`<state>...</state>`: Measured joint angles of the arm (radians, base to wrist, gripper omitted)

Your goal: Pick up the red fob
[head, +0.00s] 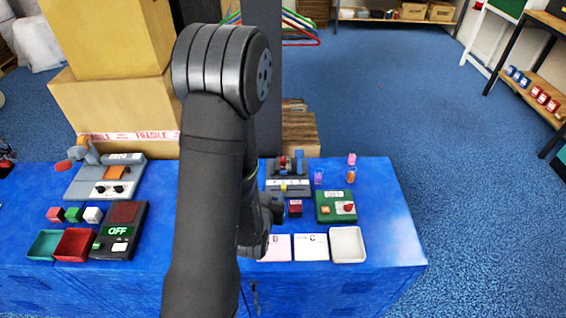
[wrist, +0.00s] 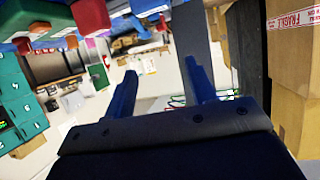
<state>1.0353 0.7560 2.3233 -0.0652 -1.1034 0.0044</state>
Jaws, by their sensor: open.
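My gripper (wrist: 160,72) shows in the wrist view with its two blue fingers apart and nothing between them. In the head view my arm hides most of it, and its dark end is low over the blue table, left of a small red block (head: 295,208) with a dark part. Another small red piece (head: 349,206) lies on a green box (head: 325,214) farther right. I cannot tell which of these, if either, is the red fob. In the wrist view a red thing (wrist: 90,15) is cut off at the top edge, off to the side of the fingers.
A grey stand (head: 290,190) is behind the red block. Purple (head: 318,177) and orange (head: 351,175) pieces stand right of it. A white tray (head: 347,245) and flat cards (head: 311,247) lie in front. The table's right end (head: 395,235) is clear. Cartons (head: 115,105) stand behind left.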

